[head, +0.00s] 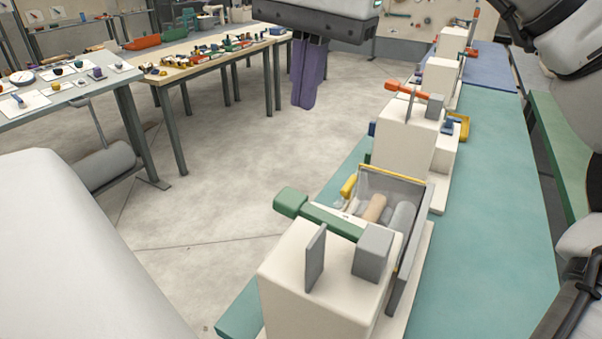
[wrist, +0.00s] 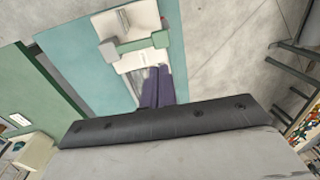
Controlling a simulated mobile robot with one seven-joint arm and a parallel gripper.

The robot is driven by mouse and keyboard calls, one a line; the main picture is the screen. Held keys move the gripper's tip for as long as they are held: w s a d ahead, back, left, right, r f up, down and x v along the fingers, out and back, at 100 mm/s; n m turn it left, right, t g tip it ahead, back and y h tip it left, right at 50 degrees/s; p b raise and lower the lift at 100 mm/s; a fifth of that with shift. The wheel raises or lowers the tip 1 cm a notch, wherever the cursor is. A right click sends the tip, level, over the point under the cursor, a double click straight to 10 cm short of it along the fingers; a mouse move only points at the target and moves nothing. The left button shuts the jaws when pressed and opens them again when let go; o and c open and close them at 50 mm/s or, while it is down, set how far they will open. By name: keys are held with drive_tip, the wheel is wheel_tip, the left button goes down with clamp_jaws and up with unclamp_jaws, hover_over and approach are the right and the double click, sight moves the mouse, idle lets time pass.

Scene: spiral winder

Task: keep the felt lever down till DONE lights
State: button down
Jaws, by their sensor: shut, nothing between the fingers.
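The nearest winder (head: 326,290) is a cream block on the teal bench, with a green lever (head: 333,220) across its top. The lever ends in a green knob (head: 290,202) jutting past the left side and looks about level. The lever also shows in the wrist view (wrist: 138,45). No readable felt mark or lit DONE lamp shows. My gripper (head: 305,105) has purple fingers shut together and empty, pointing down. It hangs in the air, apart from the lever, higher in the head picture. In the wrist view the fingertips (wrist: 155,70) appear close to the machine's edge.
Behind the green lever is a clear-sided bay with a tan roll (head: 373,208) and a grey roll (head: 402,217). A second winder (head: 403,150) with an orange lever (head: 406,89) stands farther along the bench (head: 480,230). Parts tables (head: 215,50) stand left across open floor.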

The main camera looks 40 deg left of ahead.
sight(290, 198)
drive_tip(key=f, duration=0.4)
drive_tip(key=a+f, duration=0.1)
drive_tip(key=f, duration=0.9)
drive_tip(key=shift+s+a+p, duration=0.1)
drive_tip(key=shift+a+p, duration=0.2)
drive_tip(key=shift+a, duration=0.1)
drive_tip(key=shift+a, duration=0.1)
